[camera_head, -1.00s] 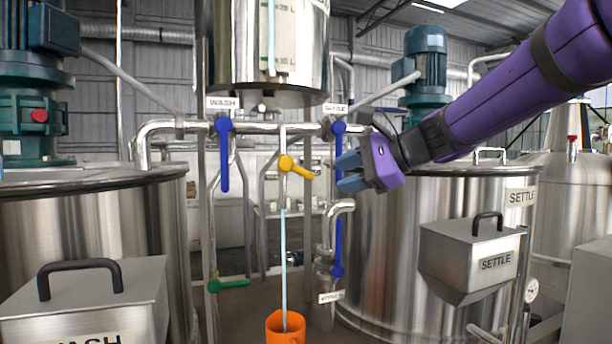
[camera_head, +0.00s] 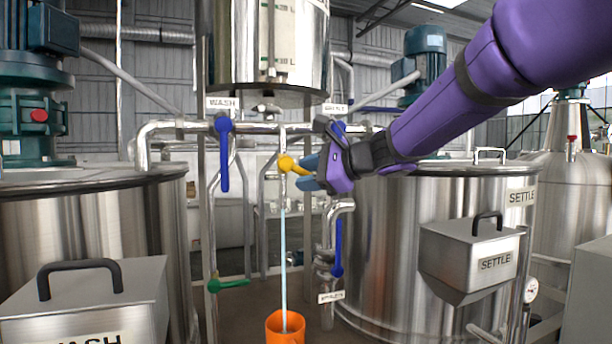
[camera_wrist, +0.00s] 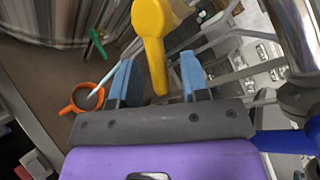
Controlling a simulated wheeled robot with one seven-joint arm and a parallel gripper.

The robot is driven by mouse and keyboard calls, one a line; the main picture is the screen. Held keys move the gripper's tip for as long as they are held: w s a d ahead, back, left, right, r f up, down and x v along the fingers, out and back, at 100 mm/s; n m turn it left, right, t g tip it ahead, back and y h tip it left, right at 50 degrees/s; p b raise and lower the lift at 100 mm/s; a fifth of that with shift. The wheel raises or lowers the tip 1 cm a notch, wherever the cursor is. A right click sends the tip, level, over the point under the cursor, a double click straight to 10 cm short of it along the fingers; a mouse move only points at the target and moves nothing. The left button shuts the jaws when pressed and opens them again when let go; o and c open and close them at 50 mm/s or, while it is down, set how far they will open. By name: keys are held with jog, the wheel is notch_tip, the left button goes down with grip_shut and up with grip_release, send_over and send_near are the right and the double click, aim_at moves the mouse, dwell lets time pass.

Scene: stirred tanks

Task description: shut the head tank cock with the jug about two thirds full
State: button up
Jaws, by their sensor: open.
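The head tank (camera_head: 300,45) is a steel vessel with a gauge strip on its front. The yellow cock handle (camera_head: 298,167) below it points right and slightly down. A pale stream (camera_head: 283,240) runs from the cock into the orange jug (camera_head: 284,326) on the floor. The jug's level cannot be told. My gripper (camera_head: 311,172) is open at the yellow handle's free end. In the wrist view, the handle (camera_wrist: 152,45) lies between the two blue fingers (camera_wrist: 157,80), with gaps on both sides. The jug also shows there (camera_wrist: 88,98) at lower left.
Blue handles hang at the WASH branch (camera_head: 224,155) and the lower SETTLE pipe (camera_head: 338,245). A green handle (camera_head: 230,284) sits at lower left. A steel pipe elbow (camera_head: 342,207) is just below my gripper. Large steel tanks stand on both sides.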

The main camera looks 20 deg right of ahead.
jog(key=shift+w+a+f, duration=0.1)
jog(key=shift+w+a, duration=0.15)
grip_shut()
jog(key=shift+d+r+n+g+h, duration=0.15)
jog(key=shift+r+n+g+h, duration=0.15)
jog(key=shift+r+n+h, duration=0.4)
jog(key=shift+d+r+n+g+h, duration=0.15)
jog(key=shift+r+n+g+h, duration=0.2)
jog(key=shift+n+h, duration=0.6)
